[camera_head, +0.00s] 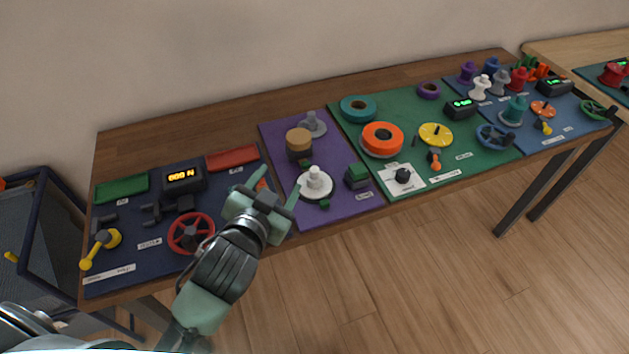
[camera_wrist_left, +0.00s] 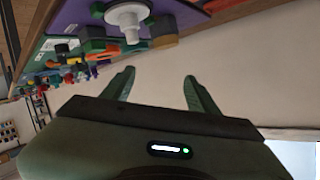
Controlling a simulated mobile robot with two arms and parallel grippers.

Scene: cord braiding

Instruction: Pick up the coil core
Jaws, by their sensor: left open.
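My left gripper (camera_head: 280,180) is open and empty, above the front edge of the table between the navy and purple mats. Its spread fingers also show in the left wrist view (camera_wrist_left: 159,75), with nothing between them. No label readable here tells which piece is the coil core. Closest to the gripper on the purple mat (camera_head: 345,208) stands a white knobbed piece on a round base (camera_head: 315,184); a white knob also shows in the left wrist view (camera_wrist_left: 128,17). Behind it are a brown-topped cylinder (camera_head: 299,142) and a grey knobbed piece (camera_head: 312,124). My right gripper is out of view.
The navy mat (camera_head: 130,255) holds a red handwheel (camera_head: 191,233), a yellow crank (camera_head: 101,249) and a lit display (camera_head: 183,179). The green mat holds an orange ring (camera_head: 382,139) and a teal ring (camera_head: 358,108).

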